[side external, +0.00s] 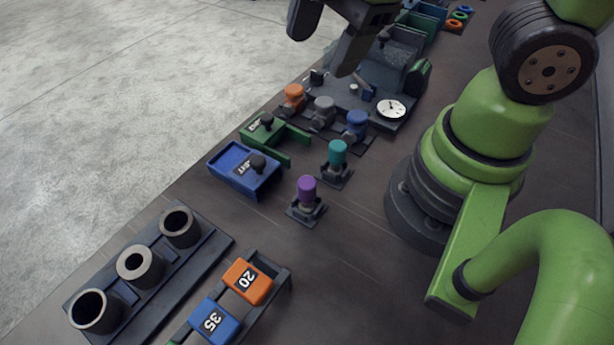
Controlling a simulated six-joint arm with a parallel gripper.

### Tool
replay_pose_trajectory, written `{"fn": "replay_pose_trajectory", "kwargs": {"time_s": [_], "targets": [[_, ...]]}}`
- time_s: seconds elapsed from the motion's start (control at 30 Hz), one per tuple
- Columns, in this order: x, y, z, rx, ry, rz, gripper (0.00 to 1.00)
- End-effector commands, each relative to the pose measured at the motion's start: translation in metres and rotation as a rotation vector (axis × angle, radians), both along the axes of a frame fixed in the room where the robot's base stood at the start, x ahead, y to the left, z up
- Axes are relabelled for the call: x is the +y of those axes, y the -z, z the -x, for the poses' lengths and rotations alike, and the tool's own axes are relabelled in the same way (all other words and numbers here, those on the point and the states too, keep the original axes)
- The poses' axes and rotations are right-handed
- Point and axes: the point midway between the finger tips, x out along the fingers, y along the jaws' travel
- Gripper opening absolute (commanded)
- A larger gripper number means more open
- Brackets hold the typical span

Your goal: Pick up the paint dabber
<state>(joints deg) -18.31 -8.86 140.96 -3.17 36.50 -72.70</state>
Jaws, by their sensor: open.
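I cannot tell for certain which object is the paint dabber. Two capped pieces stand upright in small dark holders on the bench: a purple one (307,189) and a teal one (338,153). Behind them are an orange-topped piece (293,95), a grey one (323,106) and a blue one (356,122), also upright. My gripper (320,55) is at the top of the side external view, above the far part of the bench. Its dark fingers are apart, with nothing seen between them. Its upper part is cut off by the frame.
A blue tray (229,172) and a green tray (294,131) lie left of the capped pieces. A rack with dark tubes (180,227) and orange (247,281) and blue (213,321) numbered blocks are nearer. A white dial (391,109) sits behind. Bare bench lies right of the purple piece.

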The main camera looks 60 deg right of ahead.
Motion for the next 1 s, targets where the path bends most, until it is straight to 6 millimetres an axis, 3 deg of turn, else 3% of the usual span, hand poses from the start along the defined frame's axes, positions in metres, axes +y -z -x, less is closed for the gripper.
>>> {"fn": "replay_pose_trajectory", "kwargs": {"time_s": [0.2, 0.4, 0.57, 0.8, 1.0], "targets": [[0.029, 0.057, 0.003, 0.065, -0.868, 0.224, 0.58], [0.042, 0.089, 0.011, 0.09, -1.389, 0.3, 0.58], [0.045, 0.101, 0.014, 0.096, -1.526, 0.312, 0.58], [0.044, 0.13, 0.015, 0.1, -1.531, 0.312, 0.58], [0.045, 0.144, 0.014, 0.094, -1.527, 0.312, 0.58]]}}
